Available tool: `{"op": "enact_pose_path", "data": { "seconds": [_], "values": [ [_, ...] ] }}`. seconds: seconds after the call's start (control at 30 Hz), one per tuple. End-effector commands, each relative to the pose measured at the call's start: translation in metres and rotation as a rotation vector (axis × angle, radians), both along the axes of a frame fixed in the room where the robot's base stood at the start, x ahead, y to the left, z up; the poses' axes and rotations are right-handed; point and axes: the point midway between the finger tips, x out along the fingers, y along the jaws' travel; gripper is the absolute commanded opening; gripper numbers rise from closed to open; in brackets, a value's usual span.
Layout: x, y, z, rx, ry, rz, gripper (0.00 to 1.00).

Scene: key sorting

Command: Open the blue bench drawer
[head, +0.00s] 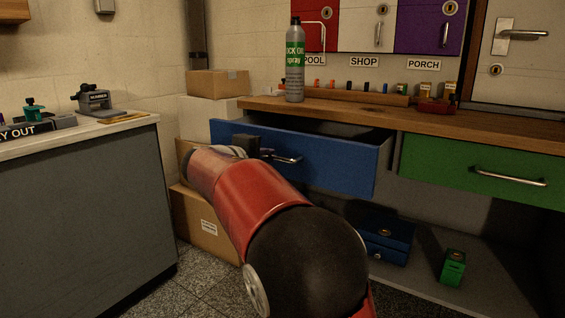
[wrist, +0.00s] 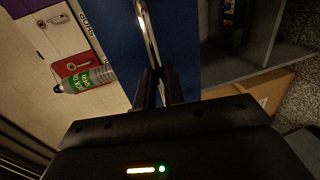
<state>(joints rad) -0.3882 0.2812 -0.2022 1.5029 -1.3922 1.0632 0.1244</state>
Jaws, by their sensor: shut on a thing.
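The blue bench drawer (head: 340,165) is pulled out from under the wooden bench, and its dark inside shows above the front panel. Its metal bar handle (head: 287,159) is partly hidden by my gripper (head: 245,147) in the head view. In the wrist view the blue drawer front (wrist: 182,40) fills the middle, with the handle (wrist: 148,28) running down to my gripper (wrist: 158,75). My gripper's fingers are shut on that handle.
A spray can (head: 295,62) stands on the bench top (head: 330,109) above the drawer. A green drawer (head: 480,170) is closed at right. Cardboard boxes (head: 205,225) stand on the floor at left, near my arm. A grey counter (head: 80,205) is farther left.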

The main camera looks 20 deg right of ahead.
Motion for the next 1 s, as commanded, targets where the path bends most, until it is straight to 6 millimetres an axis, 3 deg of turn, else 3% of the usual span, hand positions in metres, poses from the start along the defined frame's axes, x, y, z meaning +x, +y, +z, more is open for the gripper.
{"op": "enact_pose_path", "data": {
  "seconds": [0.2,0.4,1.0],
  "values": [
    [-0.029,0.037,-0.004,0.001,0.002,0.001,0.0],
    [-0.045,0.057,-0.002,0.001,0.002,-0.002,0.0],
    [-0.052,0.066,-0.001,0.0,0.003,-0.004,0.0]
  ]
}}
